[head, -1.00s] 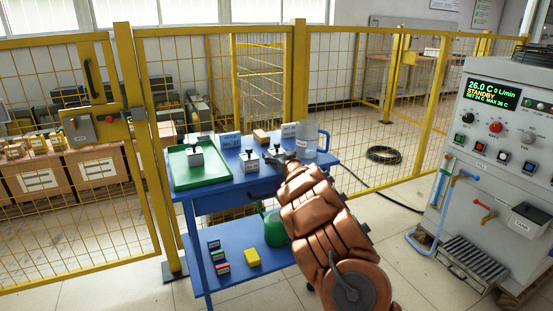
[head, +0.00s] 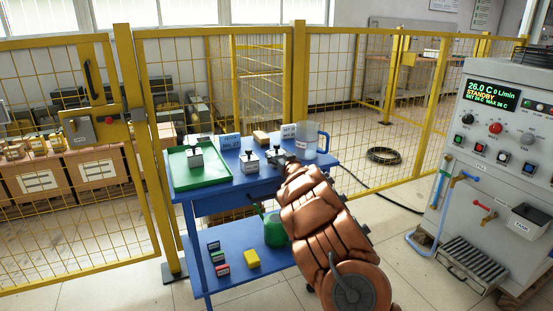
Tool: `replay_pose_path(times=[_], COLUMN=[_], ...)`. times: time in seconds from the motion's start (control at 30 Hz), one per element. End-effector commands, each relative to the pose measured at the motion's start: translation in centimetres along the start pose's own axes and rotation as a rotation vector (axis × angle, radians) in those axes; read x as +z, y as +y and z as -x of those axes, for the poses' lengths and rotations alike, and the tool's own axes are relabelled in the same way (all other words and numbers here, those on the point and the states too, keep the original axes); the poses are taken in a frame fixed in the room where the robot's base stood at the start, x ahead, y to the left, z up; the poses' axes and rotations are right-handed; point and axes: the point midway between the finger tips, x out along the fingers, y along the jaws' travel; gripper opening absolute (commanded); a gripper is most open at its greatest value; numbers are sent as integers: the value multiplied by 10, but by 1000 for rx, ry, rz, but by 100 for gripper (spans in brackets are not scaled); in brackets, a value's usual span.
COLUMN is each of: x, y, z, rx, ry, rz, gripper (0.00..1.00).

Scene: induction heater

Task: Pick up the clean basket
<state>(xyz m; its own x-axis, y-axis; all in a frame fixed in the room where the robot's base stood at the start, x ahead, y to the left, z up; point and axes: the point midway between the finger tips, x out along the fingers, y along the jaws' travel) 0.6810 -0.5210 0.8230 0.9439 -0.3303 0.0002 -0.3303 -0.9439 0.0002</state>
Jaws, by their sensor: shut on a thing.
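A small grey metal basket (head: 250,163) with an upright handle and a pale label stands on the blue cart's top. My gripper (head: 278,158) is just right of it, low over the cart top. Its fingers are shut on a small grey piece, seemingly the clean basket, mostly hidden by the fingers and wrist; its label cannot be read. Another similar grey basket (head: 195,160) sits in the green tray (head: 215,179) at the left of the cart top.
A yellow fence (head: 300,80) stands behind; the heater cabinet (head: 505,150) stands right.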

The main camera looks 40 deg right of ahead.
Motion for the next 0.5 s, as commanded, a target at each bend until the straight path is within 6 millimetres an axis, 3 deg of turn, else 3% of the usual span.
replay_pose_path(times=[0.17,0.5], x=[-4,-37], y=[0,1], z=[0,3], rx=[0,0], ry=[1,-1], rz=[0,0], gripper=[20,20])
